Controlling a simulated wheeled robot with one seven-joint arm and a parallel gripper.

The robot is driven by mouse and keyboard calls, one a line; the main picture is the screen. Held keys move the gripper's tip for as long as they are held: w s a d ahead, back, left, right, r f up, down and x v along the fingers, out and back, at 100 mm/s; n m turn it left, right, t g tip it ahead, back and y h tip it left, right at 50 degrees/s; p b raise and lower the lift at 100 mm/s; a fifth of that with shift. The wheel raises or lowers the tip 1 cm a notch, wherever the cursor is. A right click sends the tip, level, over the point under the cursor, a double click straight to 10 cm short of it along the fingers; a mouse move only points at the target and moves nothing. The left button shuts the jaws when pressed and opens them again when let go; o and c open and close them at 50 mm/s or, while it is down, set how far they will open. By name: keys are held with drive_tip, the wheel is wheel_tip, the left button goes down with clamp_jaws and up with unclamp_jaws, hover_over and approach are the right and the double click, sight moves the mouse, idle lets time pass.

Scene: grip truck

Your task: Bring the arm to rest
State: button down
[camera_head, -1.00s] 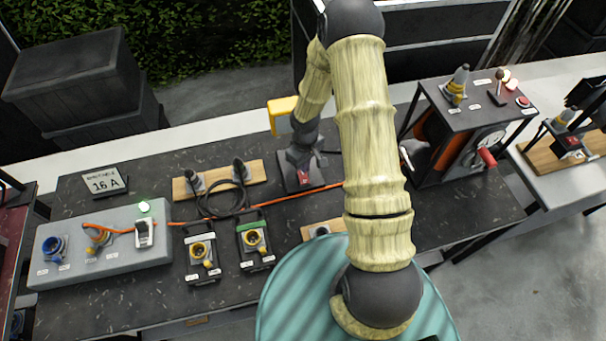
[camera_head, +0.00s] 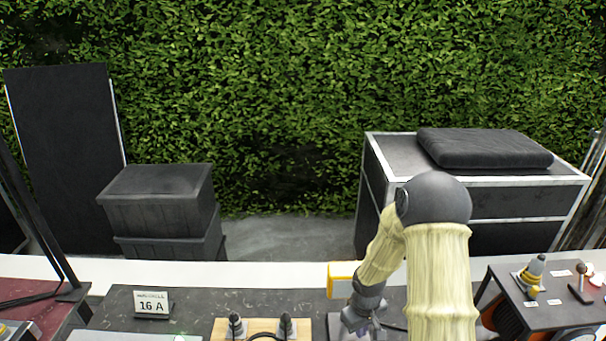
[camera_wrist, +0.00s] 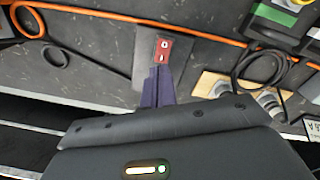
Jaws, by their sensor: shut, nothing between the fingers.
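My arm reaches down over the dark bench (camera_head: 215,302) from the right of the middle in the head view. My gripper (camera_head: 362,330) is low over the bench, partly cut off by the bottom edge. In the wrist view my gripper (camera_wrist: 160,72) is shut and empty, its fingers together. The fingertips lie just below a small red switch (camera_wrist: 173,48) on a dark grey plate (camera_wrist: 148,50) in that picture. I cannot tell whether they touch it.
A wooden block with two dark connectors (camera_head: 262,328) stands left of my gripper. A 16 A sign (camera_head: 151,303) stands further left. An orange cable (camera_wrist: 200,32) crosses the bench near the switch. A black rack with controls (camera_head: 545,300) is at right.

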drive_tip(key=s+r+m+t+b, duration=0.2)
drive_tip(key=s+r+m+b, duration=0.2)
drive_tip(key=s+r, duration=0.9)
drive_tip(key=shift+s+a+r+m, duration=0.2)
drive_tip(key=shift+a+r+m, duration=0.25)
drive_tip(key=shift+r, duration=0.35)
drive_tip(key=shift+d, duration=0.15)
